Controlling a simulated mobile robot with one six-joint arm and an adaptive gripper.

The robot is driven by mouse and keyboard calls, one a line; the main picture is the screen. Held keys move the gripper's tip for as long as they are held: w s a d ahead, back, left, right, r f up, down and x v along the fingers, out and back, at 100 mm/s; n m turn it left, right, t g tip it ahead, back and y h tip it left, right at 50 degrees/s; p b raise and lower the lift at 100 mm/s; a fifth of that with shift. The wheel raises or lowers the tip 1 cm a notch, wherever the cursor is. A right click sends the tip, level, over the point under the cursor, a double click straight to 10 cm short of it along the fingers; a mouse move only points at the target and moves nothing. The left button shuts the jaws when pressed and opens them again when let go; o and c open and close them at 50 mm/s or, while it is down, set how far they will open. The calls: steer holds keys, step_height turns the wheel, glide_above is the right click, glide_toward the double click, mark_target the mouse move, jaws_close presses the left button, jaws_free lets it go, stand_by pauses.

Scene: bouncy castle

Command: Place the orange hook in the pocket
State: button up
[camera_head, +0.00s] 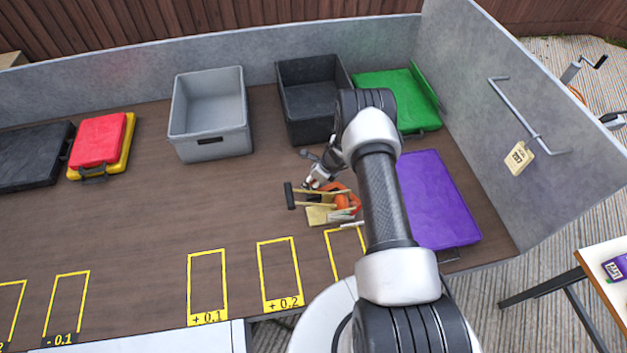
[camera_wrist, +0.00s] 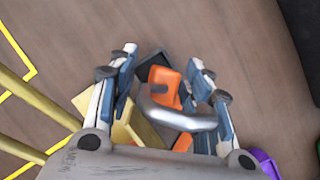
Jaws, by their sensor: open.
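The orange hook (camera_head: 351,200) lies in a small cluster of items on the brown table, left of my forearm. In the wrist view an orange part (camera_wrist: 163,78) and a curved metal bar (camera_wrist: 180,120) show between my fingers. My gripper (camera_head: 318,182) is open above the cluster; its blue and white fingers (camera_wrist: 164,56) stand on either side of the orange part, with no clear grip. A yellow block (camera_head: 318,216) lies beside the hook; it also shows in the wrist view (camera_wrist: 128,128). I cannot tell which thing is the pocket.
A dark-ended pale handle (camera_head: 290,196) lies left of the hook. Grey bin (camera_head: 210,148), black bin (camera_head: 313,135) and green case (camera_head: 412,112) stand behind; a purple case (camera_head: 440,205) lies right. A grey wall (camera_head: 470,120) bounds the right.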

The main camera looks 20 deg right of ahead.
steer(key=p+v, duration=0.4)
steer(key=v, duration=0.8)
steer(key=s+a+r+n, duration=0.1)
steer(key=a+r+n, duration=0.3)
steer(key=r, duration=0.6)
steer(key=s+a+r+n+y, duration=0.1)
steer(key=a+r+n, duration=0.35)
steer(key=r, duration=0.55)
steer(key=s+a+r+n, duration=0.25)
steer(key=r+n, duration=0.25)
steer(key=r, duration=0.5)
steer(key=s+a+r+n+h, duration=0.1)
steer(key=s+a+r+n, duration=0.4)
steer(key=s+r+n, duration=0.5)
steer(key=s+d+r+n+h, duration=0.1)
steer(key=s+r+n, duration=0.1)
steer(key=s, duration=0.6)
steer(key=s+r+n+t+h, duration=0.1)
steer(key=s+r+n, duration=0.1)
steer(key=s, duration=0.7)
steer(key=shift+s+d+n, duration=0.25)
steer(key=shift+d+n, duration=0.1)
steer(key=shift+n, duration=0.5)
